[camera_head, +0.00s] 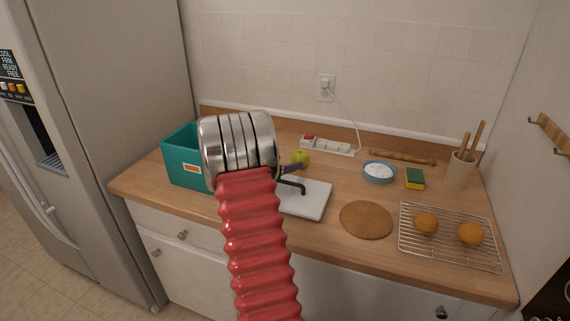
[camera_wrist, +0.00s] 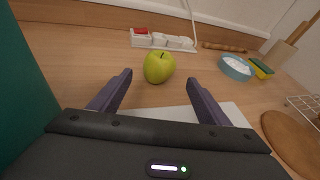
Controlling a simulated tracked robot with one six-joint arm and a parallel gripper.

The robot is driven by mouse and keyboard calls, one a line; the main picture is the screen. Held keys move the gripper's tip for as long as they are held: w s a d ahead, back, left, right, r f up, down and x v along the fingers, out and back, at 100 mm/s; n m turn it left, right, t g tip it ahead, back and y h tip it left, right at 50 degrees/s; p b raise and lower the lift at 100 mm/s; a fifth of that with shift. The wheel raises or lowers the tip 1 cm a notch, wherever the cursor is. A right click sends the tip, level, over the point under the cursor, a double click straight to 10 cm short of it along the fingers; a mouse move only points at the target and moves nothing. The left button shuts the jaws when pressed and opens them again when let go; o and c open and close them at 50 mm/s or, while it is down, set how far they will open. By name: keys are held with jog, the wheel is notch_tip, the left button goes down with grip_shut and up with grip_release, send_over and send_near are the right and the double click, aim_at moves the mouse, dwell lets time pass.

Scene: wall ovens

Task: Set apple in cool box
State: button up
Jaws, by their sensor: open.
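A yellow-green apple (camera_wrist: 159,67) with a short stem sits on the wooden counter in the wrist view, just beyond and between my fingertips. It also shows in the head view (camera_head: 301,158), partly hidden by my gripper. My gripper (camera_wrist: 157,84) is open and empty, with its two dark fingers spread on either side of the line to the apple. The teal cool box (camera_head: 184,176) stands on the counter's left end, partly hidden by my arm. Its side also shows at the left edge of the wrist view (camera_wrist: 22,110).
A white board (camera_head: 308,199) lies under my gripper. A power strip (camera_head: 328,146) is behind the apple. To the right are a blue bowl (camera_head: 379,172), a sponge (camera_head: 415,179), a round brown mat (camera_head: 366,220) and a wire rack (camera_head: 449,248) with two buns.

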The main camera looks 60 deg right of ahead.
jog(key=a+r+m, duration=0.2)
jog(key=a+r+m+y, duration=0.1)
jog(key=a+r+m, duration=0.1)
jog(key=r, duration=0.1)
jog(key=shift+m+t+y, duration=0.3)
jog(key=shift+m, duration=0.1)
jog(key=w+a+r+m+t+y, duration=0.1)
jog(key=a+r+m+y, duration=0.15)
jog(key=a, duration=0.85)
jog(key=a+r+m+t+y, duration=0.1)
jog(key=a+r+m+t, duration=0.2)
jog(key=a, duration=0.8)
jog(key=s+a+m+t+y, duration=0.1)
jog(key=s+a+m+y, duration=0.1)
jog(key=a, duration=1)
jog(key=s+a+m+t+y, duration=0.1)
jog(key=s+a+y, duration=0.3)
jog(key=a, duration=0.9)
jog(key=s+a+m+t+y, duration=0.1)
jog(key=s+a+m+y, duration=0.2)
jog(key=a, duration=0.9)
jog(key=shift+s+a+r+m+t, duration=0.15)
jog(key=shift+s+m+t, duration=0.3)
jog(key=shift+s, duration=0.25)
jog(key=shift+c, duration=0.4)
